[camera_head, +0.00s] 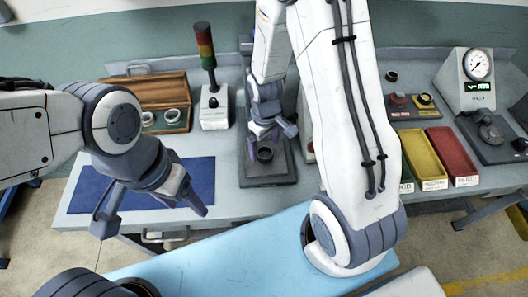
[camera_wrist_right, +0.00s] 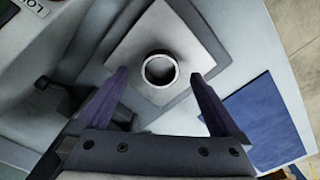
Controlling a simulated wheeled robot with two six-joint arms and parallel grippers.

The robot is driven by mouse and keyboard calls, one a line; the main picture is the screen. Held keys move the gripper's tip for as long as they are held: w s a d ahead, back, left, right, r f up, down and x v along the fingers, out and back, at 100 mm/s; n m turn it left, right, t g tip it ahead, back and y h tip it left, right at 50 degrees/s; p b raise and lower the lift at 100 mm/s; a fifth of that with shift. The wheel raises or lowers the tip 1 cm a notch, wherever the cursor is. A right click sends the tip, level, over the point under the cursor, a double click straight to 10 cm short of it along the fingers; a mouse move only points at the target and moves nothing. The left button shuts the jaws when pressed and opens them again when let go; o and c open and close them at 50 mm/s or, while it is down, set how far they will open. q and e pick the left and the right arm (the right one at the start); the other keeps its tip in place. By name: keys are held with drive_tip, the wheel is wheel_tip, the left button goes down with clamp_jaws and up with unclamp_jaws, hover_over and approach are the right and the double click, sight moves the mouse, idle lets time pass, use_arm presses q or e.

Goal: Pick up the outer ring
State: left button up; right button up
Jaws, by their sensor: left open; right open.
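A dark, short ring (camera_head: 265,154) sits on the grey base plate (camera_head: 268,174) of the machine at the table's middle. In the right wrist view the ring (camera_wrist_right: 159,70) shows a bright rim and dark centre, lying on a pale square plate (camera_wrist_right: 192,40). I cannot tell whether it is the outer ring. My right gripper (camera_head: 271,132) is open and empty, pointing down just above it; in the wrist view its fingers (camera_wrist_right: 162,88) spread to either side, apart from it. My left gripper (camera_head: 150,212) is open and empty over the blue mat's front edge.
A wooden case (camera_head: 155,90) holds two pale rings (camera_head: 172,116) at the back left, beside a signal tower (camera_head: 205,55). A blue mat (camera_head: 85,190) lies left. Yellow (camera_head: 421,155) and red (camera_head: 452,150) trays and a dial gauge (camera_head: 478,64) stand right.

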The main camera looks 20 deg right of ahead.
drive_tip(key=shift+f, duration=1.1)
clamp_jaws()
